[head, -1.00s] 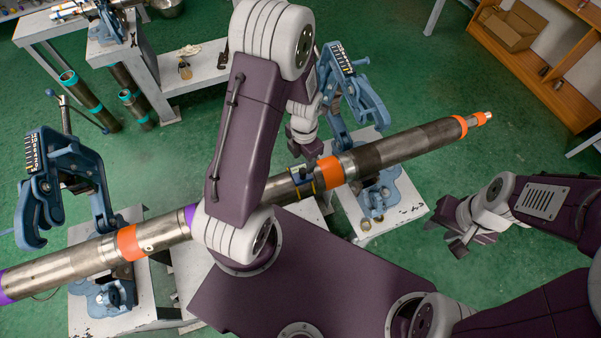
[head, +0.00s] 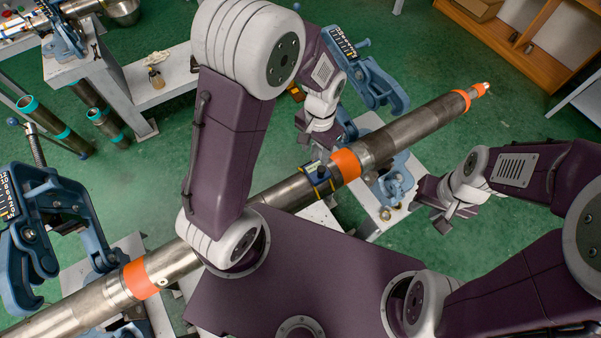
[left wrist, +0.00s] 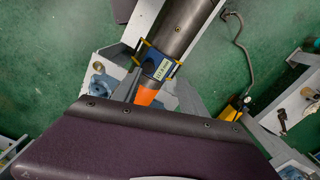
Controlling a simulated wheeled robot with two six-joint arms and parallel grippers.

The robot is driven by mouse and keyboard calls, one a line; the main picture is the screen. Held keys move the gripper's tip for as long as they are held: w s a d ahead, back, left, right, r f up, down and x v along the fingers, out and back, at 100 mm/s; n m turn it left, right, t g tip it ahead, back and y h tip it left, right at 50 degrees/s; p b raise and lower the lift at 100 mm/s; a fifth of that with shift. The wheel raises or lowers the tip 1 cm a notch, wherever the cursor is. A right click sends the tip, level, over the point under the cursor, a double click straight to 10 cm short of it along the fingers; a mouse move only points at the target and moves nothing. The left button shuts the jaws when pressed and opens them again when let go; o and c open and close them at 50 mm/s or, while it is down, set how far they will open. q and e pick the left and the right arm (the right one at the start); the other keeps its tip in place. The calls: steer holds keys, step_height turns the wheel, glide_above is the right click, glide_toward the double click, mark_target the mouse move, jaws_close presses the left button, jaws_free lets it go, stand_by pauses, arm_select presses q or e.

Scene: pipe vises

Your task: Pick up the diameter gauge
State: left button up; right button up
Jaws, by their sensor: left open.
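The diameter gauge (head: 318,178) is a small blue block with a yellow frame, sitting around the pipe (head: 285,198) just left of an orange band. In the left wrist view the gauge (left wrist: 160,65) shows a small lit display and spans the metal pipe (left wrist: 180,28). My left gripper (head: 322,138) is open and empty, above and behind the gauge, apart from it. The left wrist view does not clearly show its fingertips. My right gripper (head: 432,208) looks open and empty, out to the right of the pipe.
A blue pipe vise (head: 375,85) stands behind the pipe's right part, another (head: 45,230) at the left. A grey bench (head: 165,85) and teal-ended pipes (head: 50,122) are at back left. A wooden shelf (head: 510,45) is at back right. Green floor lies open between.

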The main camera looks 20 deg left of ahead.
mark_target(322, 168)
arm_select(q)
steer(key=shift+s+d+f+m, duration=0.1)
steer(key=shift+d+f+m, duration=0.2)
steer(key=shift+d, duration=0.35)
steer(key=shift+d+f, duration=0.6)
steer(key=shift+d, duration=0.2)
step_height(322, 168, down, 2)
steer(key=shift+f+p, duration=0.1)
steer(key=shift+p, duration=0.25)
steer(key=shift+a+f, duration=0.35)
steer(key=shift+a, duration=0.15)
steer(key=f, duration=0.1)
steer(key=f+p, duration=0.1)
steer(key=f, duration=0.2)
steer(key=shift+d, duration=0.35)
steer(key=shift+w+f, duration=0.2)
steer(key=shift+f, duration=0.25)
arm_select(e)
steer(key=shift+w+d+r, duration=0.1)
steer(key=shift+d+r, duration=0.15)
steer(key=shift+r, duration=0.3)
